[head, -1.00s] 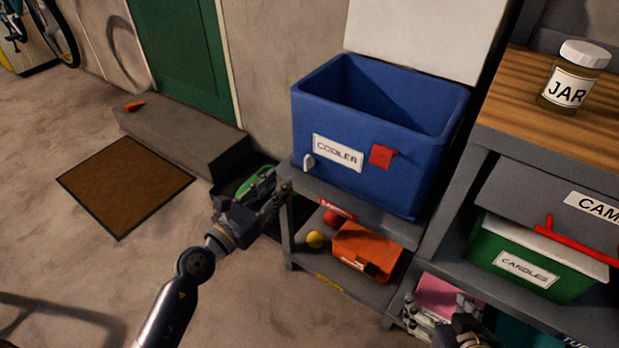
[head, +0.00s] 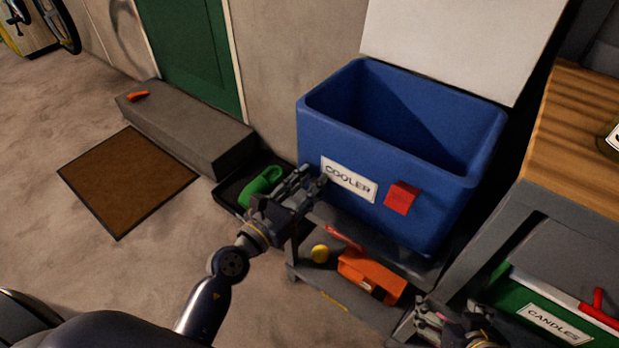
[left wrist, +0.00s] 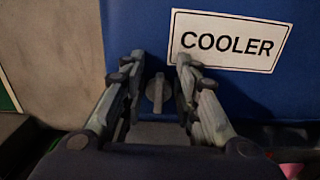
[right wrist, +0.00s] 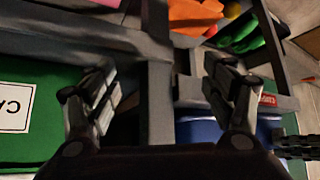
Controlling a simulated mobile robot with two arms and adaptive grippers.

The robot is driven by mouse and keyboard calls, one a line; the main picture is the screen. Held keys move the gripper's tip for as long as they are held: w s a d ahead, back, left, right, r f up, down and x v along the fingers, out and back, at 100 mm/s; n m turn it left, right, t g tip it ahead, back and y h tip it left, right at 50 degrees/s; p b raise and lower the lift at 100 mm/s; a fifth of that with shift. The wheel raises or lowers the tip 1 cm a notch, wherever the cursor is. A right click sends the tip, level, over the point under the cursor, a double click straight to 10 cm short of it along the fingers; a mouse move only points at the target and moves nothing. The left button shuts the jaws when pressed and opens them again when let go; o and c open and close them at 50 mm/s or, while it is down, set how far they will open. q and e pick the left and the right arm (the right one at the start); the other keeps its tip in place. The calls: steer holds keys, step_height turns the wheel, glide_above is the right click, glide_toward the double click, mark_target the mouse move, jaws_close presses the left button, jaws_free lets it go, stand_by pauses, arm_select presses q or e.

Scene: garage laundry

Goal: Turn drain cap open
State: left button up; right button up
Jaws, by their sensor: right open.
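The blue cooler (head: 440,212) with its COOLER label (head: 349,180) stands on a grey shelf unit. Its drain cap (left wrist: 157,92), a small grey knob with an upright grip, shows left of and below the label in the left wrist view. In the head view the cap is hidden behind my left gripper (head: 312,182). In the left wrist view, the open fingers of my left gripper (left wrist: 160,65) stand on both sides of the cap, with visible gaps; I cannot tell whether they reach past it. My right gripper (head: 428,312) is open and empty near the lower shelf.
Below the cooler, an orange bin (head: 372,276) and a yellow ball (head: 320,254) sit on the lower shelf. A green CANDLES container (head: 535,318) stands at right. A green object (head: 262,186) lies in a dark tray behind my left gripper. A brown mat (head: 125,180) lies on open floor.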

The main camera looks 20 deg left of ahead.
arm_select(q)
jaws_close()
arm_select(e)
steer(key=shift+s, duration=0.15)
